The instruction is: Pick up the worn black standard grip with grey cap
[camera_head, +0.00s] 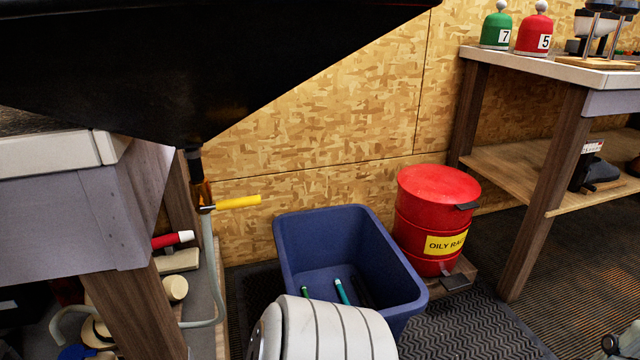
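I cannot make out a black grip with a grey cap for certain. A blue bin (405,270) stands on the floor in the middle. Inside it lie a teal grip (341,291) and a green one (305,291). A dark shape beside the teal one may be a black grip, but shadow hides its form and cap. My grey ribbed arm link covers the bin's lower front. Neither gripper shows clearly; a grey and black piece at the lower right edge is too cut off to identify.
A black funnel-shaped basin (200,80) with a yellow-handled drain valve (237,202) hangs at the upper left beside a bench (60,215). A red oily-rag can (425,215) stands behind the bin. Ribbed mat (480,325) lies clear.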

